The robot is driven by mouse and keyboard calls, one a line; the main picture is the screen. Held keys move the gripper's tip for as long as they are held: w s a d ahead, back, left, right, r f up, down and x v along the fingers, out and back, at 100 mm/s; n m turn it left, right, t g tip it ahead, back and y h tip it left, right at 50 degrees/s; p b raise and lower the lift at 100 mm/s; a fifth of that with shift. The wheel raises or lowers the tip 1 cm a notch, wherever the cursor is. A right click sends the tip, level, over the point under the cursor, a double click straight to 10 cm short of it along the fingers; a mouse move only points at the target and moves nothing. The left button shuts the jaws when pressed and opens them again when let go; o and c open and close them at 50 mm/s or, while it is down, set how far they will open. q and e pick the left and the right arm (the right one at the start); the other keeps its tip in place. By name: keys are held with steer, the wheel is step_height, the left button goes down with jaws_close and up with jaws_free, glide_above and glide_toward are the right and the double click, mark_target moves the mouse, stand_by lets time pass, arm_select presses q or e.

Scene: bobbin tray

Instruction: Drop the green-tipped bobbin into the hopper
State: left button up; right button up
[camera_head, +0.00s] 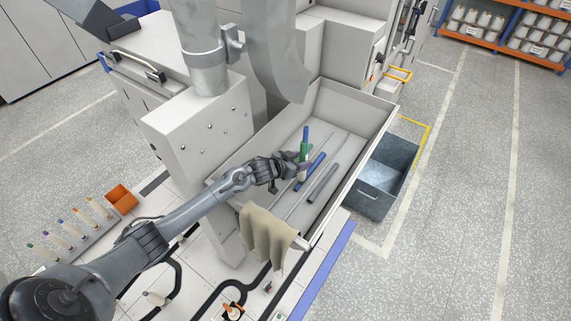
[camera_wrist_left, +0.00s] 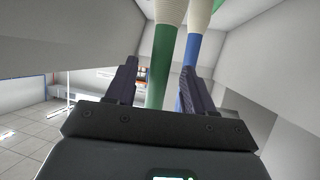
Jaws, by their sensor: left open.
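My left gripper (camera_head: 298,166) is open, low inside a pale open trough (camera_head: 352,94). A green tube (camera_head: 303,150) stands roughly upright at its fingers, with a blue tube (camera_head: 306,133) close behind. In the left wrist view, the green tube (camera_wrist_left: 160,65) shows between the fingers of my left gripper (camera_wrist_left: 160,75), with cream winding above it. The blue tube (camera_wrist_left: 187,50) is beside it, partly behind the right finger. I cannot tell whether the green tube touches a finger. No label identifies the hopper. My right gripper is not in view.
Blue and grey tubes lie in the trough, including a grey one (camera_head: 322,183). A beige cloth (camera_head: 266,238) hangs over its near edge. A grey metal bin (camera_head: 385,180) stands right of it. Cream bobbins with coloured tips stand in a rack (camera_head: 72,243) at left, near an orange box (camera_head: 121,197).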

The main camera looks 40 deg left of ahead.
arm_select(q)
steer(key=v, duration=0.8)
steer(key=shift+s, duration=0.15)
